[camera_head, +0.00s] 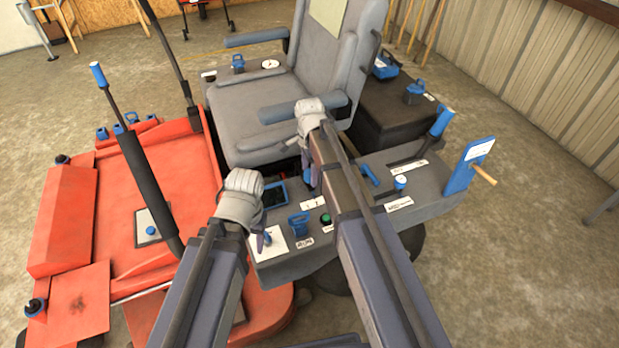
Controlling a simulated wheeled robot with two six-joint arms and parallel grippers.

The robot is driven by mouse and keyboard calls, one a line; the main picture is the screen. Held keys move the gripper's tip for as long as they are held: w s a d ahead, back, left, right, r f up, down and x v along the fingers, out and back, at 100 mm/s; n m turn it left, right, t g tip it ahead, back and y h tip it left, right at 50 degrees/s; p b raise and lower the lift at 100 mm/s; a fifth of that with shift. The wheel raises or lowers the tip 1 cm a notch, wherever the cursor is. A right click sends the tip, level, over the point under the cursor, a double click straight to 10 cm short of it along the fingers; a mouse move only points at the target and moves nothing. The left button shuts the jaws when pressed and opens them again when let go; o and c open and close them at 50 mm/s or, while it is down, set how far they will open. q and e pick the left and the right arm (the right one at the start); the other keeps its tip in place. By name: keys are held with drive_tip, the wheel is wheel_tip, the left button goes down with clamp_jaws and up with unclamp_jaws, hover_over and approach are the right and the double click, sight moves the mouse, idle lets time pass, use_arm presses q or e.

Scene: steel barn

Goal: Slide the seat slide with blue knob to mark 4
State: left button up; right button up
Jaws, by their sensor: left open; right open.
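A blue knob with a pale top (400,182) stands on the grey side console (437,192) in front of the seat. A white label strip (399,204) lies beside it; its marks are too small to read. I cannot tell for certain that this is the seat slide. My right gripper (309,172) is open and points down over the console's inner edge, left of the knob and apart from it.
The grey seat (257,139) with blue-grey armrests rises behind the console. A green button (326,219) and a blue-framed screen (273,195) are near my grippers. Red bodywork (110,220) fills the left.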

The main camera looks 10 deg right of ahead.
drive_tip(key=shift+f, duration=0.1)
clamp_jaws()
idle(0.7)
idle(0.7)
